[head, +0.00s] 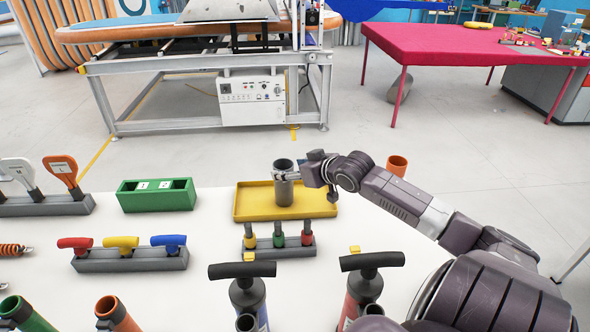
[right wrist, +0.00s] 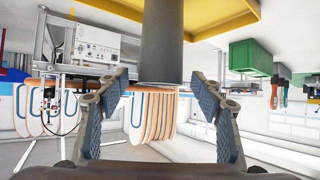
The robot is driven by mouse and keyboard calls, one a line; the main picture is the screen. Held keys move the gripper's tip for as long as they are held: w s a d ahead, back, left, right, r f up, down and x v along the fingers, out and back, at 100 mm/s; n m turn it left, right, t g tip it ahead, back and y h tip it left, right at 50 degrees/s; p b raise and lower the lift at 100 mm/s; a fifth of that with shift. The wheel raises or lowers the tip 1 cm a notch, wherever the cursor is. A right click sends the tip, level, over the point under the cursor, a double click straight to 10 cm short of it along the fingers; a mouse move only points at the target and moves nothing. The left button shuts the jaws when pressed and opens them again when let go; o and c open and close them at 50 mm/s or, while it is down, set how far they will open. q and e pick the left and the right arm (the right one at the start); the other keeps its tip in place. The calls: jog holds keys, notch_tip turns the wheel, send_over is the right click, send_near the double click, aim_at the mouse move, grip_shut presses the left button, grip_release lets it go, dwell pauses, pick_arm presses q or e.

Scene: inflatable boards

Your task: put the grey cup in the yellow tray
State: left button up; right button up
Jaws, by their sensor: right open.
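The grey cup (head: 284,190) stands upright in the yellow tray (head: 321,211) on the white table. In the right wrist view, which is upside down, the cup (right wrist: 161,40) rises from the tray (right wrist: 228,14). My right gripper (head: 300,176) is open at the cup's upper part, reaching in from the right. In the right wrist view its two fingers (right wrist: 160,82) are spread, one to each side of the cup's rim, with gaps between them and the cup. I cannot tell how far the fingers reach past it. My left gripper is not in view.
A green box (head: 157,196) stands left of the tray. A rack with small coloured handles (head: 278,249) stands in front of it, and two black-handled pumps (head: 243,272) nearer. An orange cup (head: 397,165) is behind my right arm. Bare table lies left of the tray.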

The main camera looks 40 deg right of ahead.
jog(key=shift+v, duration=1.15)
